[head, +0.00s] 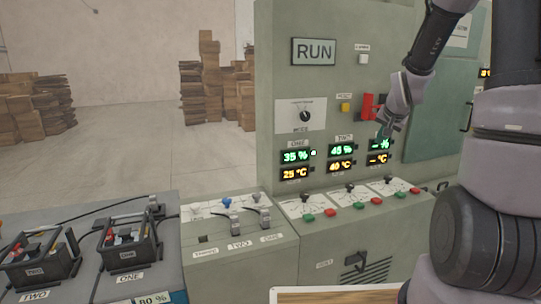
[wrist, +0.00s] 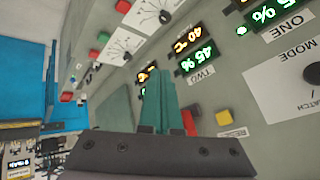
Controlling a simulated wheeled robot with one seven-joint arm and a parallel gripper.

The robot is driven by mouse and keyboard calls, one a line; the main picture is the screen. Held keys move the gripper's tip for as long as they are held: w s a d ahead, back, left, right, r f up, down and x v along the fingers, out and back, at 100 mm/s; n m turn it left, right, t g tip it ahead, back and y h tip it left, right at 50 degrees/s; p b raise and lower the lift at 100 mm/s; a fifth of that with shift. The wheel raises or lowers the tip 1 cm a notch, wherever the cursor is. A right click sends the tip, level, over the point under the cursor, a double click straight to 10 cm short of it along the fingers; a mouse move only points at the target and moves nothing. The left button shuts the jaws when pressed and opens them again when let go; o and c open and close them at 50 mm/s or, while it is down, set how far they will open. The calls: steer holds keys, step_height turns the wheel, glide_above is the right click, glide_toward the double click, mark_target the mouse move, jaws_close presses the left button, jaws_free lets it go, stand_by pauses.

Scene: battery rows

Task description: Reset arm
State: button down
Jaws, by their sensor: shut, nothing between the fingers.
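My gripper (head: 384,131) is in front of the upright green-grey control panel (head: 280,100), close to the displays at its right part. In the wrist view my gripper (wrist: 158,85) shows as two teal fingers shut together, with nothing between them. Its tips are near the TWO displays in that view; I cannot tell if they touch the panel. My arm (head: 430,45) reaches in from the right of the head view, bent and raised. A red switch (head: 368,106) on the panel is right beside the gripper and partly hidden by it.
The console desk (head: 330,235) with knobs and red and green buttons juts out below the panel. Batteries labelled TWO (head: 40,258) and ONE (head: 128,243) sit in trays at the left. A mode dial (head: 305,116) is left of the gripper. Stacked boxes (head: 212,80) stand far behind on open floor.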

steer(key=s+a+r+n+y, duration=0.1)
steer(key=s+a+r, duration=0.3)
steer(key=s, duration=0.5)
steer(key=s+a+r+n+y, duration=0.1)
steer(key=s+a+r, duration=0.2)
steer(key=s+r, duration=0.4)
steer(key=s+a+r+n, duration=0.1)
steer(key=s+a+r, duration=0.3)
steer(key=s, duration=0.8)
steer(key=shift+s+a+r+g+y, duration=0.25)
steer(key=shift+a+r+g+y, duration=0.15)
steer(key=shift+r, duration=0.25)
